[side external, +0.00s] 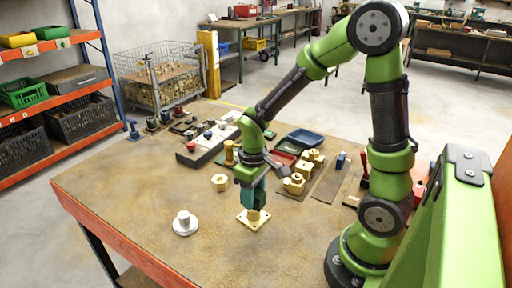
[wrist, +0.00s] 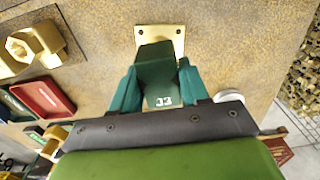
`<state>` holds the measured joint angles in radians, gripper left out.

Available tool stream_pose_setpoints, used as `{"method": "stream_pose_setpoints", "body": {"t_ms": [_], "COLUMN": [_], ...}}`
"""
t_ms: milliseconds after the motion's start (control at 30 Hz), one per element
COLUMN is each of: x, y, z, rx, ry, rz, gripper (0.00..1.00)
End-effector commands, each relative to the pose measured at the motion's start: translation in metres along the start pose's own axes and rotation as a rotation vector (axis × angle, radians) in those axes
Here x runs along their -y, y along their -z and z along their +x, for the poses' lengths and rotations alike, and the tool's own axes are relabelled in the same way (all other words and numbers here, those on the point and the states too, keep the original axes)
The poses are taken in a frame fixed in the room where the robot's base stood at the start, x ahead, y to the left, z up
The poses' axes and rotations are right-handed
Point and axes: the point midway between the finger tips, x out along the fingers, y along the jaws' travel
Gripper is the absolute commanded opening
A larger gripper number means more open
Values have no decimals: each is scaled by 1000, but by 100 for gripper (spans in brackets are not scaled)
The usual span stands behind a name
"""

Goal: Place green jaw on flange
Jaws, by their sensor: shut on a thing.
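The brass flange (side external: 245,221) lies flat on the bench, a square plate with holes and a raised round middle. In the wrist view its plate (wrist: 178,38) shows beyond the jaw. The dark green jaw (wrist: 157,72), with white marking, is held between the teal fingers of my gripper (wrist: 155,88). In the side view my gripper (side external: 252,198) points down directly over the flange's middle. The jaw covers part of the flange in the wrist view. I cannot tell whether the jaw touches the flange.
A white round stepped part (side external: 185,223) stands to the left. A brass nut (side external: 221,182) lies behind it. Brass blocks (side external: 295,184), a red tray (wrist: 43,96) and a blue tray (side external: 304,139) sit nearby. The bench (side external: 120,190) is clear at the front left.

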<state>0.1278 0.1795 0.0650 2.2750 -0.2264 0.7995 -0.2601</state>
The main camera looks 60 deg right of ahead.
Motion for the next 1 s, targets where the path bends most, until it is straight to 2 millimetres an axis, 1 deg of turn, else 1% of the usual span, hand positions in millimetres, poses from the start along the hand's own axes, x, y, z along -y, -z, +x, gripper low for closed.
{"method": "stream_pose_setpoints", "body": {"t_ms": [33,100,467,500,633,667,900,1000], "x": [0,0,0,0,0,0,0,0], "y": [-1,0,0,0,0,0,0,0], "z": [7,12,15,16,16,16,15,12], "rx": [4,1,0,1,0,0,0,-3], "ry": [0,0,1,1,1,0,0,0], "rz": [0,1,2,2,2,2,2,2], "gripper": [4,4,4,46,66,70,70,70]}}
